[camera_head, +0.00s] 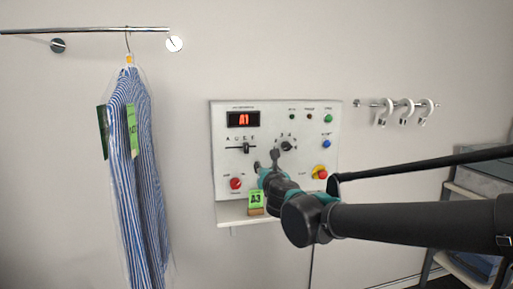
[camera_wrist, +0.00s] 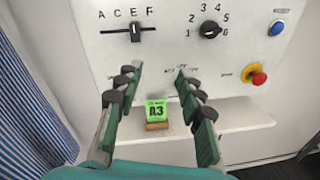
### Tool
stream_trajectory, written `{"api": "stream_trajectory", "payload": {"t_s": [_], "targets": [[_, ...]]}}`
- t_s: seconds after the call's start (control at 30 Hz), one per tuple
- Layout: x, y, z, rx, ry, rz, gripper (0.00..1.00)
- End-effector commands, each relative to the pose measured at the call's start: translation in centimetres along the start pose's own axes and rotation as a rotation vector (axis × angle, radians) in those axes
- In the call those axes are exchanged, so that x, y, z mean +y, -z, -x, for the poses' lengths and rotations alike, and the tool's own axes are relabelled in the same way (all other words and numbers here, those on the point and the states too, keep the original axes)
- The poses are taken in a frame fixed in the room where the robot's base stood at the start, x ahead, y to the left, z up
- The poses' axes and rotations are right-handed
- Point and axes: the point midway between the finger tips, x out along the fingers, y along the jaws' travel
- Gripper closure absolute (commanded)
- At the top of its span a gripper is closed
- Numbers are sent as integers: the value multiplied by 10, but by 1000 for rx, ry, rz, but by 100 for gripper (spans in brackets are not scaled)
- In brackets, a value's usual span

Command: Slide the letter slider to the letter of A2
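The letter slider (camera_head: 246,148) is a dark knob on a horizontal slot in the white control panel (camera_head: 222,162). In the wrist view the slider knob (camera_wrist: 136,33) stands below the letter E, in a row reading A, C, E, F. The red display (camera_head: 244,119) appears to read A1. My gripper (camera_head: 266,160) is in front of the panel, below and right of the slider. In the wrist view my gripper (camera_wrist: 157,74) is open, with nothing between its fingertips and apart from the slider.
A numbered rotary knob (camera_wrist: 211,29) sits right of the slider. A red-and-yellow button (camera_wrist: 256,75) is lower right. A shelf (camera_wrist: 238,113) under the panel holds a green A3 tag (camera_wrist: 157,110). A striped shirt (camera_head: 140,170) hangs at left; hooks (camera_head: 404,110) are at right.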

Motion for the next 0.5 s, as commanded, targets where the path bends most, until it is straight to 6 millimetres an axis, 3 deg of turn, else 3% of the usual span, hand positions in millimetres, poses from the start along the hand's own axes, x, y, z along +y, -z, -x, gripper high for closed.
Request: {"api": "stream_trajectory", "payload": {"t_s": [0.03, 0.17, 0.33, 0.5], "targets": [[20, -5, 0, -10, -48, 89, 62], [46, -12, 1, -30, -112, 228, 62], [51, -13, -7, -34, -121, 255, 62], [52, -13, -28, -34, -119, 252, 62]]}}
